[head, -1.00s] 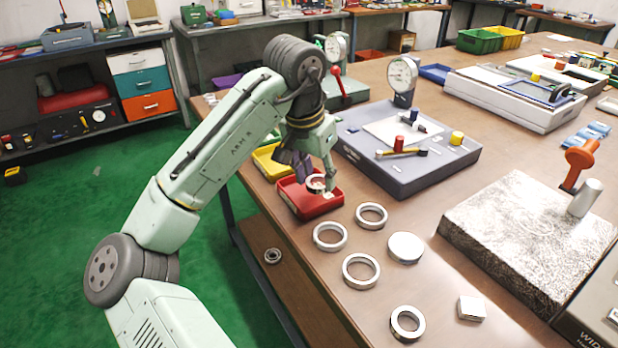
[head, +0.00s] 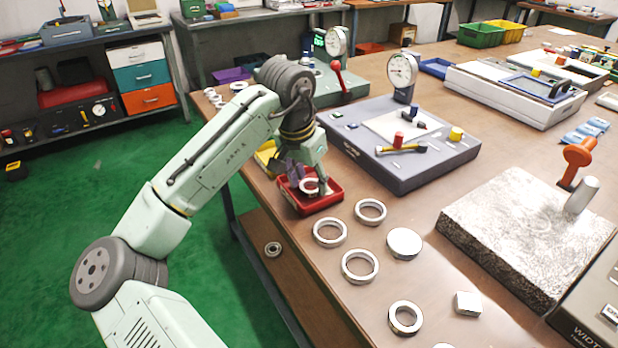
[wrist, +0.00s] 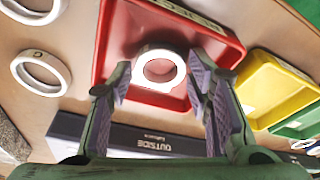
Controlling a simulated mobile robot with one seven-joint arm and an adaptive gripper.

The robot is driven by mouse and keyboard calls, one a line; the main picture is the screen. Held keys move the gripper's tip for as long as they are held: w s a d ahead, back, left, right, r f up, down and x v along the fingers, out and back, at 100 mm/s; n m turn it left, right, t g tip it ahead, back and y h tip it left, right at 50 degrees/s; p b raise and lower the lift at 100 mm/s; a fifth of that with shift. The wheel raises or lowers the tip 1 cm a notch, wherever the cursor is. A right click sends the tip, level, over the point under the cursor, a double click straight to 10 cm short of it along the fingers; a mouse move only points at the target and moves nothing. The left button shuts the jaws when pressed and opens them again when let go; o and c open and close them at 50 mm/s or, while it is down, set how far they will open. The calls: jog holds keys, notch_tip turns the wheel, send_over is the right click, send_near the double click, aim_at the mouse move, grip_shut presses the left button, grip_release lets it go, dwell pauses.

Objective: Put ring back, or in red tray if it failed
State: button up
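A pale metal ring (head: 306,188) lies inside the red tray (head: 322,206) near the table's left edge. In the wrist view the ring (wrist: 141,68) appears between and just beyond my fingertips, over the floor of the red tray (wrist: 112,38). My gripper (head: 308,178) points down into the tray. In the wrist view the gripper's (wrist: 160,76) two purple-padded fingers stand apart, with a gap on both sides of the ring. The fingers partly hide the ring in the head view.
Loose rings (head: 330,232) and a round disc (head: 404,244) lie right of the tray. A grey gauge stand (head: 400,170) is close behind it. A yellow tray (head: 266,156) adjoins it at the left. A granite block (head: 520,235) stands at the right.

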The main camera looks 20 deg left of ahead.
jog(key=shift+o, duration=1.4)
jog(key=shift+r, duration=0.1)
